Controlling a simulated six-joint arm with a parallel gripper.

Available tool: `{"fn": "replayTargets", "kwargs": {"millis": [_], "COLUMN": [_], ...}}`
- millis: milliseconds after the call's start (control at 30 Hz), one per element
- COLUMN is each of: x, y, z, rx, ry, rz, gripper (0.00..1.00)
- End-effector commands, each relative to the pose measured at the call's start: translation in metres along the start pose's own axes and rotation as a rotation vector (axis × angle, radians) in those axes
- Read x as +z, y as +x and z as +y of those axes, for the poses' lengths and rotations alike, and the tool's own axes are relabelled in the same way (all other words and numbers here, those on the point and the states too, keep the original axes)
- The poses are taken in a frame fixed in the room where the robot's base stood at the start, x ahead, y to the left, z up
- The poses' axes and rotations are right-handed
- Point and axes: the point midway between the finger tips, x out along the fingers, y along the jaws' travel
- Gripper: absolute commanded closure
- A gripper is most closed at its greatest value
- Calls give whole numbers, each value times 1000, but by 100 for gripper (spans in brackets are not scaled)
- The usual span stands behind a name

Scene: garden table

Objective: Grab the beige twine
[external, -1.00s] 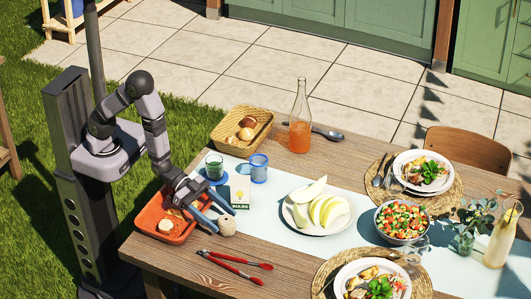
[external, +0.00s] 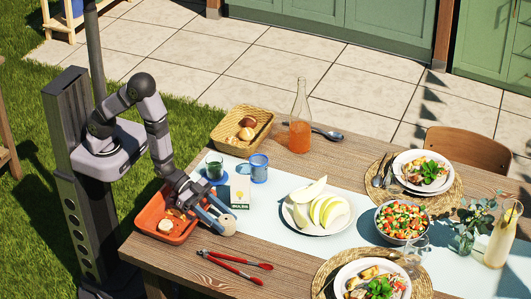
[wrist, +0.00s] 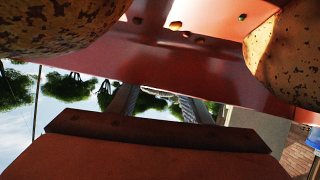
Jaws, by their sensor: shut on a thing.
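The beige twine (external: 228,227) is a small round ball at the left end of the table, just right of the orange tray. My gripper (external: 221,221) is down at the ball with its blue-grey fingers closed on it. The fingers hide part of the twine. In the external view I cannot tell whether the ball touches the table. The wrist view is filled with orange surfaces and speckled shapes very close up, and I cannot make out the twine there.
The orange tray (external: 148,224) with small things in it lies just left of my gripper. A plate of melon (external: 304,228) is to the right.

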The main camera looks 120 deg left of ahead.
Motion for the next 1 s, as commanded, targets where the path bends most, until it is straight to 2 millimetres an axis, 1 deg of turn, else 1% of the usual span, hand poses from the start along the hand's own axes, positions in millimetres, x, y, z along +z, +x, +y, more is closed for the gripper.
{"fn": "replayTargets", "kwargs": {"millis": [267, 367, 700, 800, 1000], "x": [-15, -25, -70, -80, -90], "y": [-5, -9, -28, -32, -37], "z": [1, 2, 5, 6, 7], "rx": [0, 0, 0, 0, 0], "ry": [0, 0, 0, 0, 0], "rz": [5, 6, 6, 6, 1], "gripper": [80, 80, 80, 80, 80]}}
